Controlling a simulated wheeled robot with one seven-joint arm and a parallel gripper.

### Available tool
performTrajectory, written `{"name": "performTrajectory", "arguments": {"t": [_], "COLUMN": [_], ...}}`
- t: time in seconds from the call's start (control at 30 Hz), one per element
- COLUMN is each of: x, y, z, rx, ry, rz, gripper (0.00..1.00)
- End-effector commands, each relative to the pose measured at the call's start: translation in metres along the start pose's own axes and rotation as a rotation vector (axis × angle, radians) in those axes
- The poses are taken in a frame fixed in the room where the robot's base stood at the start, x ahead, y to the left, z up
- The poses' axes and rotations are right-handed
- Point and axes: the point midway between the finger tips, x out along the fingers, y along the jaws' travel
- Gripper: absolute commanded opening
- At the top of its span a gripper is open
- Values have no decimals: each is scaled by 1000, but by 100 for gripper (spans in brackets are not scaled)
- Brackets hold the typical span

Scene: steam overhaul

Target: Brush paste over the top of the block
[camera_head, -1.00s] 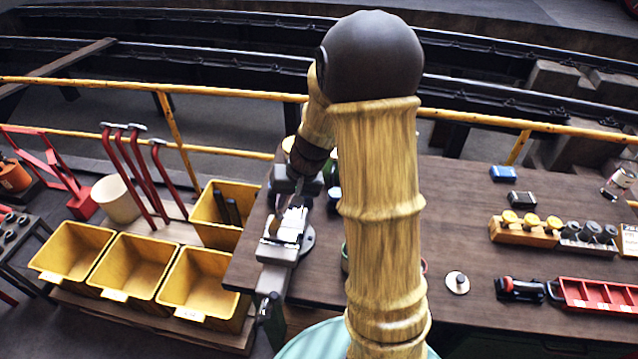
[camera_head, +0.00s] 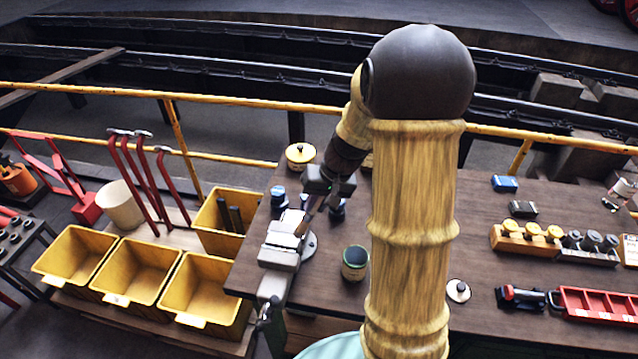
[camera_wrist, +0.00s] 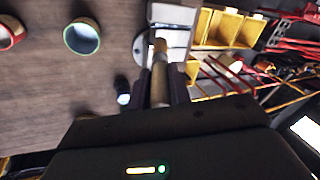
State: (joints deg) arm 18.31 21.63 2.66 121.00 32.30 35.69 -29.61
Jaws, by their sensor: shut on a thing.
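My gripper (camera_head: 328,190) is shut on a brush (camera_wrist: 159,72), which points down and to the left in the head view. The brush tip is at the vise (camera_head: 278,258), right by the pale block (camera_head: 287,229) in its jaws. I cannot tell whether the bristles touch the block's top. In the wrist view the brush runs between my two fingers toward the vise (camera_wrist: 172,14), and the block is not clear there. A green-rimmed pot (camera_head: 355,262) stands on the bench right of the vise; it also shows in the wrist view (camera_wrist: 82,37).
Small dark-blue items (camera_head: 279,196) and a lidded pot (camera_head: 300,156) stand behind the vise. A red-rimmed pot (camera_wrist: 8,32) shows in the wrist view. Yellow bins (camera_head: 130,268) lie left of the bench (camera_head: 440,330). A red tray (camera_head: 600,305) is at the right.

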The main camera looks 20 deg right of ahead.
Motion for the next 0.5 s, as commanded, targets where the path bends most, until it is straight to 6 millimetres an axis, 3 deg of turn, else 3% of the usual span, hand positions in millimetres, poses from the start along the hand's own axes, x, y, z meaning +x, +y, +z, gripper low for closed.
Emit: {"name": "performTrajectory", "arguments": {"t": [0.5], "x": [-45], "y": [-18], "z": [-5], "rx": [-3], "ry": [-3], "rz": [-1], "gripper": [0]}}
